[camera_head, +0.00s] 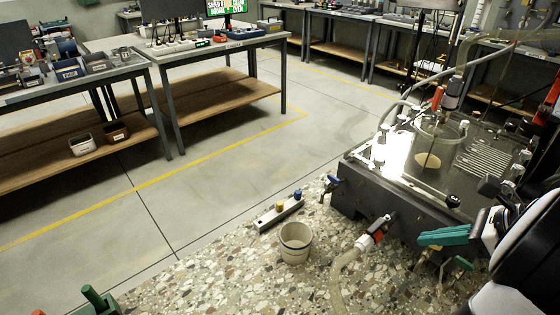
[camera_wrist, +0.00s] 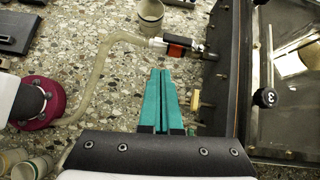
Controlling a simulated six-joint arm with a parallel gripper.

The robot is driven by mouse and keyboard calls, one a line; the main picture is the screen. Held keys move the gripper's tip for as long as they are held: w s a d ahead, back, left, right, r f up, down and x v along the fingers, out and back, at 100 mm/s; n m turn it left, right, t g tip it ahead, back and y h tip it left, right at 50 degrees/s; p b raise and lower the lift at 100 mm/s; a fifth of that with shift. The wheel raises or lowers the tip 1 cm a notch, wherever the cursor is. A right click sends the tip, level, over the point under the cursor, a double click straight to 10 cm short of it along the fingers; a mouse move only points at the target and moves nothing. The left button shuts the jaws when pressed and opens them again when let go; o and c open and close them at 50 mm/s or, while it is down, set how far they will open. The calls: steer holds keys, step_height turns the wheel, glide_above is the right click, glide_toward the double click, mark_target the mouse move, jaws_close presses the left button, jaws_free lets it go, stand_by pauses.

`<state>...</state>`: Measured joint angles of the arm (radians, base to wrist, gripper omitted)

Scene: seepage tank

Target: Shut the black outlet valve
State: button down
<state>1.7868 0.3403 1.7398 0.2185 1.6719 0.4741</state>
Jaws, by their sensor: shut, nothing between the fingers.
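A dark tank (camera_head: 400,187) with a clear top stands at the right. On its front wall, an outlet valve with black and red-orange parts (camera_head: 376,233) joins a pale hose (camera_head: 345,268). It also shows in the wrist view (camera_wrist: 180,48), beyond my fingertips. I cannot tell whether its passage is open or shut. A black knob with a white mark (camera_wrist: 265,97) sits on the tank top. My gripper (camera_head: 420,239) has teal fingers, shut and empty, in front of the tank wall, right of the outlet valve. In the wrist view the fingers (camera_wrist: 160,72) lie together, apart from the valve.
A blue-handled fitting (camera_head: 332,183) is on the tank's left corner. A grey-white cup (camera_head: 295,243) and a pale block with knobs (camera_head: 279,212) stand on the speckled top (camera_head: 225,272). A yellow piece (camera_wrist: 195,100) is close right of my fingers.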

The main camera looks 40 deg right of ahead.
steer(key=s+d+m, duration=0.1)
steer(key=s, duration=0.2)
glide_toward(379, 224)
steer(key=shift+h, duration=0.4)
steer(key=f, duration=0.2)
steer(key=w+a+f, duration=0.1)
steer(key=f, duration=0.1)
steer(key=w+a+f, duration=0.1)
steer(key=f, duration=0.1)
steer(key=shift+w, duration=0.6)
